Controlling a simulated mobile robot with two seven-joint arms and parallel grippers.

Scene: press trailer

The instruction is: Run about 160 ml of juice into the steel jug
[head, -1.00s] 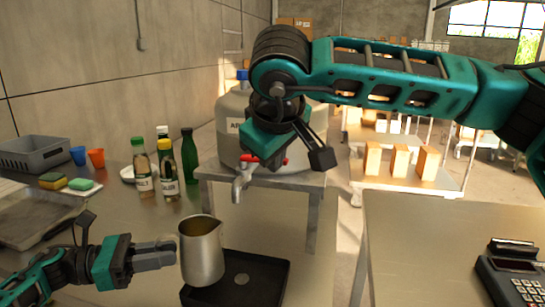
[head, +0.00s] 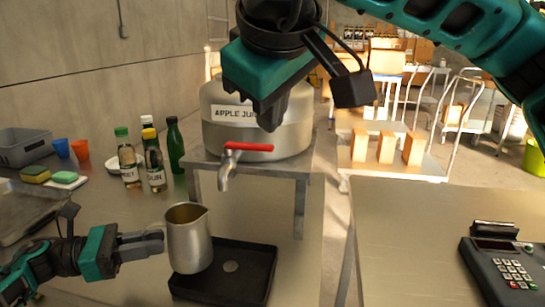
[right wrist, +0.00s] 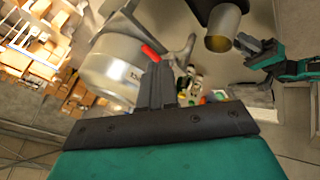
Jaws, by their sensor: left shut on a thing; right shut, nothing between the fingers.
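The steel jug (head: 188,240) is upright at the left part of the black drip tray (head: 252,268). My left gripper (head: 150,243) is shut on its left side; whether the jug touches the tray is unclear. The juice vessel (head: 215,130), labelled apple juice, stands on a metal stand. Its tap (head: 228,165) has a red lever (head: 250,147) pointing right. The spout is above and right of the jug's mouth, with no stream visible. My right gripper (head: 268,118) is shut and empty, above the lever in the head view. In the right wrist view the lever (right wrist: 150,53) appears near its fingertips.
Several bottles (head: 155,160), orange and blue cups (head: 81,149), sponges (head: 62,177) and a grey crate (head: 22,146) stand to the left. A card terminal (head: 505,265) sits on the right counter (head: 400,240), which is otherwise mostly clear.

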